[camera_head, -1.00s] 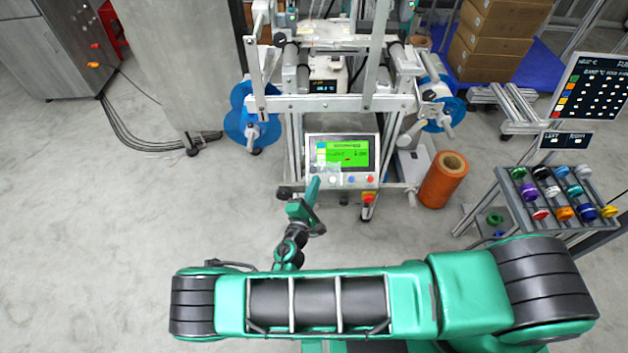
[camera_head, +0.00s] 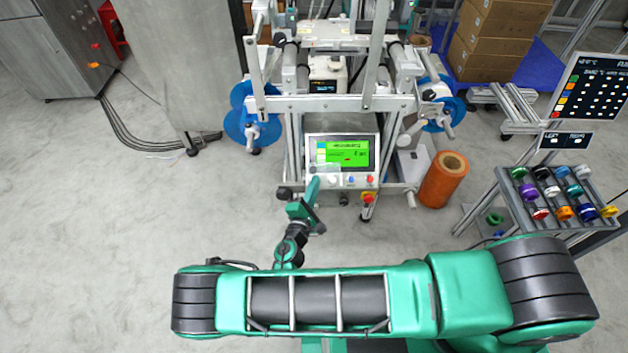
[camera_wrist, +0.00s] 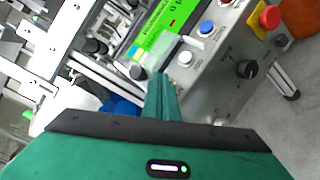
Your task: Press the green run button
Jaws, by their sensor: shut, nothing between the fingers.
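The control panel (camera_head: 343,187) of the machine is ahead of my gripper, with a lit green screen (camera_head: 352,154) on it. A blue button (camera_wrist: 206,27), a pale button (camera_wrist: 185,58) and a red button (camera_wrist: 225,2) show in a row in the wrist view. I cannot make out a green button; the fingers hide the left end of the row. My gripper (camera_head: 315,183) is shut and empty, its fingertips at the panel's lower left. In the wrist view the fingertips (camera_wrist: 160,82) overlap the panel edge; I cannot tell whether they touch it.
A red emergency stop on a yellow base (camera_wrist: 268,17) and a black knob (camera_wrist: 246,69) sit on the panel's right part. An orange roll (camera_head: 443,180) stands to the right, near a rack of coloured reels (camera_head: 560,200). The floor to the left is open.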

